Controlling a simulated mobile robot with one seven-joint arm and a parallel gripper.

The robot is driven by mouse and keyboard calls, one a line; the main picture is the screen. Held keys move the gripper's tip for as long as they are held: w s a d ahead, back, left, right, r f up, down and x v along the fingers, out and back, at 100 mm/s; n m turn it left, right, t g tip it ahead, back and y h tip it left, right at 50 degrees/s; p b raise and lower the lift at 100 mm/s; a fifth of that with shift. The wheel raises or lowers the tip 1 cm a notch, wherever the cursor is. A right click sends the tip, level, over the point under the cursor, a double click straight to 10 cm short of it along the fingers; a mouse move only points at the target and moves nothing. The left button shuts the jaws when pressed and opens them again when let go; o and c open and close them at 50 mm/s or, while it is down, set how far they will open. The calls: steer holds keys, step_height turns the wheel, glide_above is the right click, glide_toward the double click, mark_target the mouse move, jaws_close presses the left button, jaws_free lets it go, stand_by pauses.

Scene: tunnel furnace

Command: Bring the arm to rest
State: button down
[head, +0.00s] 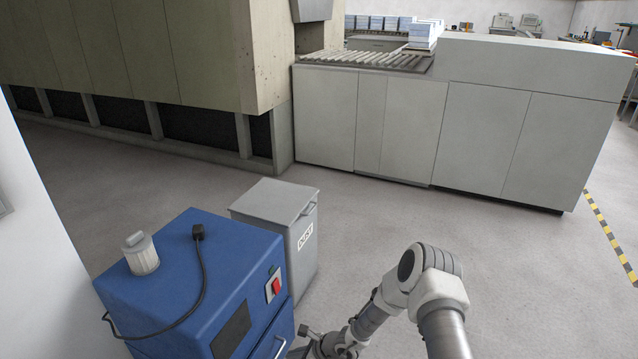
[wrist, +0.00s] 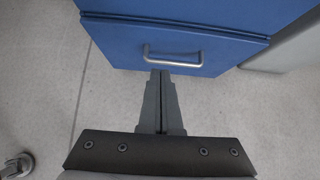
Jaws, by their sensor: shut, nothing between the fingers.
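My arm (head: 425,285) reaches in from the bottom right of the head view, bent at the elbow, with its far end low in front of the blue cabinet (head: 185,275). In the wrist view my gripper (wrist: 161,75) points at the cabinet's blue drawer front (wrist: 150,40). Its two fingers are together with nothing between them. The fingertips appear just below the drawer's metal handle (wrist: 172,60); I cannot tell whether they touch the drawer. My fingertips are not clearly visible in the head view.
A grey bin (head: 290,225) with a label stands behind the blue cabinet. A small canister (head: 141,255) and a black cable (head: 200,270) lie on the cabinet top. A long grey conveyor housing (head: 450,125) stands at the back. The floor (head: 540,260) at right is clear.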

steer(key=w+d+r+n, duration=0.15)
steer(key=r+n, duration=0.45)
steer(key=r, duration=1)
steer(key=d+r+n, duration=0.2)
steer(key=r+n, duration=0.4)
steer(key=r, duration=1)
steer(key=s+d+r+n+h, duration=0.2)
steer(key=s+d+r+n, duration=0.1)
steer(key=s+r, duration=0.35)
steer(key=s+d+r+n+h, duration=0.1)
steer(key=s+d+r+n, duration=0.3)
steer(key=r, duration=0.4)
steer(key=s+d+r+n+t+h, duration=0.1)
steer(key=s+d+r+n+h, duration=0.2)
steer(key=s+d, duration=0.45)
steer(key=s+d+r+t+h, duration=0.1)
steer(key=s+d+r+h, duration=0.3)
steer(key=s, duration=0.6)
step_height(320, 180, up, 18)
steer(key=y+p, duration=0.1)
steer(key=p, duration=1.7)
steer(key=shift+d+r+y, duration=0.15)
steer(key=shift+d+y, duration=0.15)
steer(key=shift+d, duration=0.1)
